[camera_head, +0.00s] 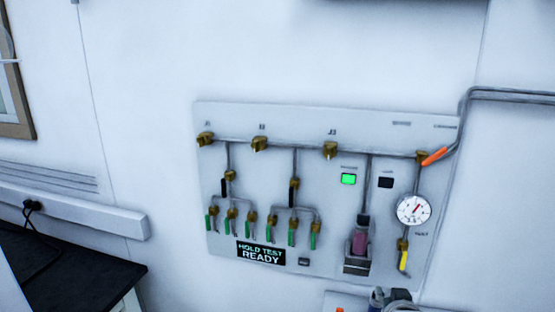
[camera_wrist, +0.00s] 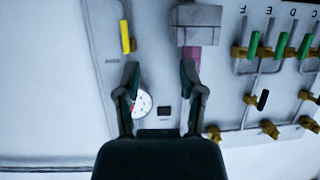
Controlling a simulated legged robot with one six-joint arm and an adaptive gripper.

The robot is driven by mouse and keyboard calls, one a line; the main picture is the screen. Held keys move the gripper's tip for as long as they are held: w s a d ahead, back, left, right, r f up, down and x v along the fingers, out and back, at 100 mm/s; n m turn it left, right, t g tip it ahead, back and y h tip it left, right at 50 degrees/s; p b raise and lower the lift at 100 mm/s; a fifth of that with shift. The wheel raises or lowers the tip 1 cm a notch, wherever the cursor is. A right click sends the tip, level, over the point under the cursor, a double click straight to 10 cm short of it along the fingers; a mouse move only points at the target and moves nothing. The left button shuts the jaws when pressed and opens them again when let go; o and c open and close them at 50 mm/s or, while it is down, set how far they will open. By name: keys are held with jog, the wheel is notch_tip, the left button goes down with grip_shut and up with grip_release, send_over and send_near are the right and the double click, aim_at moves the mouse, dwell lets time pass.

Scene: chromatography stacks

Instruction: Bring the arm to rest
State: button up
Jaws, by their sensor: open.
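My gripper (camera_wrist: 160,78) shows in the wrist view, open and empty, with its two dark fingers spread apart in front of the valve panel. The wrist view shows the panel upside down. The panel (camera_head: 325,215) is on the white wall in the head view, with brass valves, green, black, yellow and orange handles, and a round gauge (camera_head: 413,209). The gauge is partly hidden by a finger in the wrist view (camera_wrist: 144,104). The yellow handle (camera_wrist: 126,36) is beyond the left finger. Whether the fingers touch anything, I cannot tell. My arm is not seen in the head view.
A sign (camera_head: 261,253) on the panel reads HOLD TEST READY. A green indicator (camera_head: 348,179) is lit. Grey pipes (camera_head: 510,95) run off to the right. A dark bench top (camera_head: 70,268) is at the lower left. Part of some equipment (camera_head: 377,298) shows at the bottom edge.

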jog(key=s+a+r+g+y, duration=0.1)
jog(key=s+a+r+g, duration=0.1)
jog(key=s, duration=0.5)
jog(key=s+a+r+n+g+y, duration=0.1)
jog(key=s+a+r+g, duration=0.1)
jog(key=s, duration=0.5)
jog(key=s+a+r+n+g, duration=0.1)
jog(key=s+a+r+g, duration=0.1)
jog(key=s+a, duration=0.3)
jog(key=shift+s+a+g+y, duration=0.3)
jog(key=shift+s+g+y, duration=0.1)
jog(key=shift+s+g, duration=0.5)
